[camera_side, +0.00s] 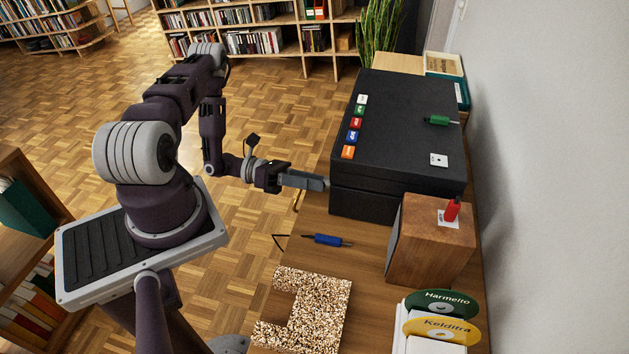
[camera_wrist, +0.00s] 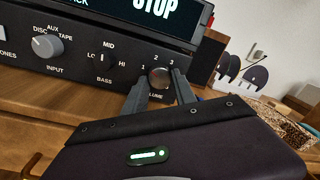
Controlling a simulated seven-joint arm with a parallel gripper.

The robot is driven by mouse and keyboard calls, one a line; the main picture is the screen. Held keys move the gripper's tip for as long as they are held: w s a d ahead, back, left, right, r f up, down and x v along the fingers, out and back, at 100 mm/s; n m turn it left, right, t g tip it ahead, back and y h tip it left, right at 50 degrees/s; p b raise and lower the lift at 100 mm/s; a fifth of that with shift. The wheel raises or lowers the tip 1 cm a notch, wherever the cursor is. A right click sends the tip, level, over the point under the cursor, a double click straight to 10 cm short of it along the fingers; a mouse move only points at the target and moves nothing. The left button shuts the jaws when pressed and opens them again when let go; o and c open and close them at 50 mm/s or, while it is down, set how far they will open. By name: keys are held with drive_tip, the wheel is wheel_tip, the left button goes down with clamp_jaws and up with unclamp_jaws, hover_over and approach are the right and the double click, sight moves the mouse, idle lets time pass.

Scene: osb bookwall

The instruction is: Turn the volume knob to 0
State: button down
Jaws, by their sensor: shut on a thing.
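The volume knob (camera_wrist: 160,76) is a dark round knob on the lower front of a black stereo unit (camera_side: 400,120). In the wrist view its scale shows the numbers 1, 2 and 3, and the word below is partly covered, leaving "LUME". My gripper (camera_wrist: 161,84) has one finger on each side of the knob and is shut on it. The fingers hide part of the scale, and I cannot tell the pointer's exact setting. In the side view my gripper (camera_side: 322,184) reaches the unit's front from the left; the knob itself is hidden there.
Left of it sit the tone knob (camera_wrist: 108,57) and input knob (camera_wrist: 47,46), under a display (camera_wrist: 150,12) reading "STOP". A wooden box (camera_side: 430,245), a blue-handled tool (camera_side: 327,240) and a speckled block (camera_side: 305,310) are on the shelf nearby.

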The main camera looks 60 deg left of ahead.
drive_tip(key=n, duration=0.7)
drive_tip(key=shift+s+n+t, duration=0.1)
drive_tip(key=shift+n+t, duration=0.2)
drive_tip(key=shift+n, duration=0.1)
drive_tip(key=n, duration=0.6)
drive_tip(key=shift+n+t+y, duration=0.3)
drive_tip(key=shift+n, duration=0.1)
drive_tip(key=c, duration=1)
unclamp_jaws()
drive_tip(key=v, duration=0.7)
drive_tip(key=shift+s, duration=0.1)
